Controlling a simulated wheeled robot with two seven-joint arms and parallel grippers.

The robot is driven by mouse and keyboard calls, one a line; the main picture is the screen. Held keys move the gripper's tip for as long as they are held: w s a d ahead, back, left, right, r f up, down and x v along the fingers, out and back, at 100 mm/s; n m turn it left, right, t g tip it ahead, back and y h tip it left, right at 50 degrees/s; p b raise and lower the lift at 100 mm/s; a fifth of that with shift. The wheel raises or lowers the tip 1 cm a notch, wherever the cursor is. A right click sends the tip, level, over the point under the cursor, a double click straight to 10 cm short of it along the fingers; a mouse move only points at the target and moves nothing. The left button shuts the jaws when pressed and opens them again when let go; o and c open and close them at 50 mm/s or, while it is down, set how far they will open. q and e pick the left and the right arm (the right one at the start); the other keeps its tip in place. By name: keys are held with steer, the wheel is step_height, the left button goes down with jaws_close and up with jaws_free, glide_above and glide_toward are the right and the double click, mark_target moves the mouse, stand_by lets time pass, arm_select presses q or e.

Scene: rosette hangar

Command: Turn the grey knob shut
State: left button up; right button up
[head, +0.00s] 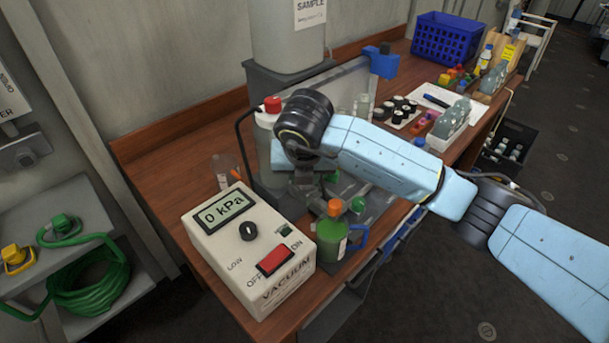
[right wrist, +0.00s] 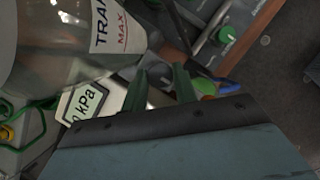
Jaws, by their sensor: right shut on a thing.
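My right gripper (head: 312,200) reaches down from the right over a grey metal tray rig at the bench's front edge. In the right wrist view its two dark green fingers (right wrist: 162,88) are closed on a small grey thing between them, which I take for the grey knob (right wrist: 160,98). The fingers and wrist hide most of it, so I cannot tell its angle. A white vacuum box (head: 205,238) stands left of the gripper; its display reads 0 kPa. My left gripper is in neither view.
A green bottle with an orange cap (head: 331,236) stands close beside the gripper. A green knob (right wrist: 227,34) is nearby. A clear vessel (right wrist: 70,45) is close to the wrist. A blue crate (head: 446,40) and several small bottles occupy the far bench.

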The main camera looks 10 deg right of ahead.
stand_by(0.5)
steer(key=o, duration=1)
steer(key=shift+c, duration=0.2)
steer(key=p+v, duration=0.1)
steer(key=v, duration=1.2)
steer(key=shift+r, duration=0.2)
